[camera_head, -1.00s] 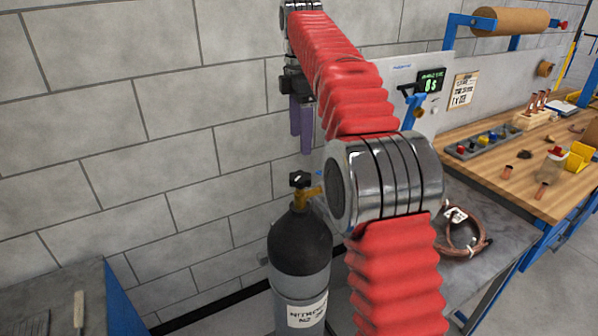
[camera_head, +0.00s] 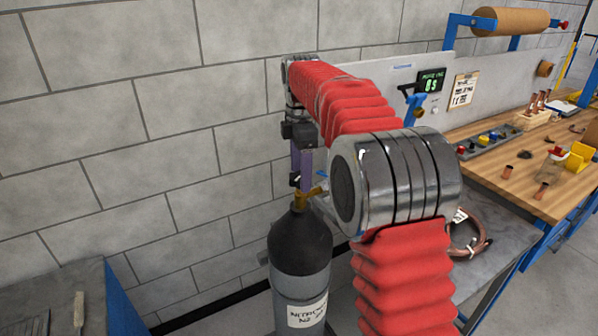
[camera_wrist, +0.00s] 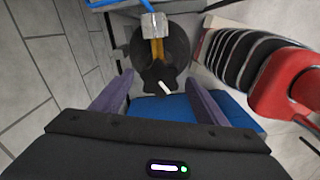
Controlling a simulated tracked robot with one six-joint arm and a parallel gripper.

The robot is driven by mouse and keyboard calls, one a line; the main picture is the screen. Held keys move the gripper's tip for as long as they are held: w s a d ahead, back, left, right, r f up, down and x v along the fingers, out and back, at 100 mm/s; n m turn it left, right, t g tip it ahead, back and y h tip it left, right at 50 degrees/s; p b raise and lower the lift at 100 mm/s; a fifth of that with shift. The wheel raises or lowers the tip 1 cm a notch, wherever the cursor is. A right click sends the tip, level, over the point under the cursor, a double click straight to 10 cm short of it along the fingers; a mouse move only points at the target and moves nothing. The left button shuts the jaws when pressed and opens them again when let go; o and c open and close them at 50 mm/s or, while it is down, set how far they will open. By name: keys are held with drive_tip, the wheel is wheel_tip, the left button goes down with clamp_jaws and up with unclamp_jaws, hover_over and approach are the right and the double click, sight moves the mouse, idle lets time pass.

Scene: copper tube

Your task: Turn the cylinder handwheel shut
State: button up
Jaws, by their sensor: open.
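The nitrogen cylinder (camera_head: 299,262) stands upright, with a dark shoulder, grey body and white label. Its brass valve (camera_head: 309,196) is on top, with the small black handwheel (camera_head: 294,180) above it, partly hidden by my gripper's fingers. My gripper (camera_head: 300,178) points down over the valve with its purple fingers at handwheel height. In the wrist view my gripper (camera_wrist: 158,80) is open and empty. The handwheel (camera_wrist: 155,76), with a white mark, shows between the fingertips, with a gap on each side. I cannot tell whether the fingertips reach fully down beside it.
The block wall (camera_head: 150,120) is close behind the cylinder. A grey bench with a copper coil (camera_head: 468,240) is to the right, beyond my arm. A wooden workbench (camera_head: 500,180) with small parts stands farther right. A blue-edged surface (camera_head: 122,300) is at the lower left.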

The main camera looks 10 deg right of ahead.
drive_tip(key=shift+f, duration=0.1)
drive_tip(key=shift+c, duration=0.4)
drive_tip(key=c, duration=0.9)
drive_tip(key=shift+a, duration=0.3)
drive_tip(key=shift+c, duration=0.4)
drive_tip(key=shift+d, duration=0.25)
